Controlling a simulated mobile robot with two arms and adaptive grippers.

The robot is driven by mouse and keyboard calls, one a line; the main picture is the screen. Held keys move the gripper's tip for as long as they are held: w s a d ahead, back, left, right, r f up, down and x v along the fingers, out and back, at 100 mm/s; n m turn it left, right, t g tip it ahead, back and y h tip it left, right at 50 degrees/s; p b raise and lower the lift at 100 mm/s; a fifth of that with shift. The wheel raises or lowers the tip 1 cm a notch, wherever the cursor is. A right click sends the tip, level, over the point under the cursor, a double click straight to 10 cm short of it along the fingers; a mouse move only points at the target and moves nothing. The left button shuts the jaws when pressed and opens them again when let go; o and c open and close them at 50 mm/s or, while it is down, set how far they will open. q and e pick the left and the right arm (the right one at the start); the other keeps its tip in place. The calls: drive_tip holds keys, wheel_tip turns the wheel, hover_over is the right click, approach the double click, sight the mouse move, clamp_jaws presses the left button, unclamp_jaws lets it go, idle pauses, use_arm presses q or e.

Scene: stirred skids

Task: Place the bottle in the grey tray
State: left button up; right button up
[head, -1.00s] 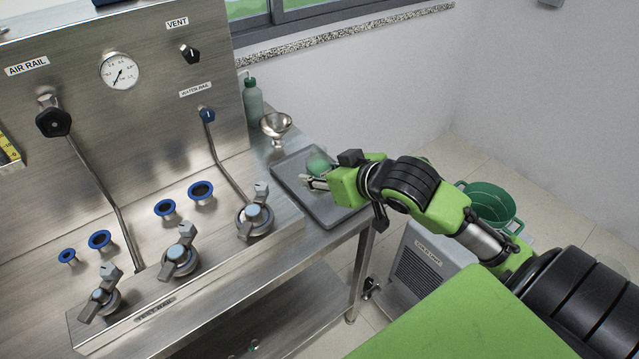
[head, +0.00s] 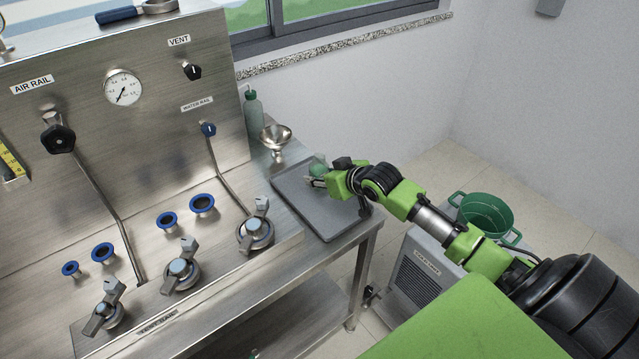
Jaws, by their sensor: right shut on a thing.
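The grey tray (head: 331,217) lies on the right end of the steel bench. My right gripper (head: 317,181) is over the tray's far part, shut on a pale green rounded thing (head: 318,166), which looks like the bottle. The gripper partly hides it, and I cannot tell whether its base touches the tray. Another green bottle (head: 253,113) with a spout stands upright at the back of the bench, beside the steel panel. My left gripper is not in view.
A metal funnel (head: 276,137) stands just behind the tray. Valve handles (head: 255,232) and blue-rimmed ports line the bench to the left. A green bucket (head: 484,214) and a grey cooling unit (head: 424,272) are on the right. The tray's near part is bare.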

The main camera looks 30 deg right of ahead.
wheel_tip(320, 180, down, 2)
drive_tip(key=shift+f+p, duration=0.25)
drive_tip(key=shift+p, duration=0.25)
drive_tip(key=shift+f, duration=0.3)
drive_tip(key=shift+f, duration=0.15)
drive_tip(key=o, duration=1.2)
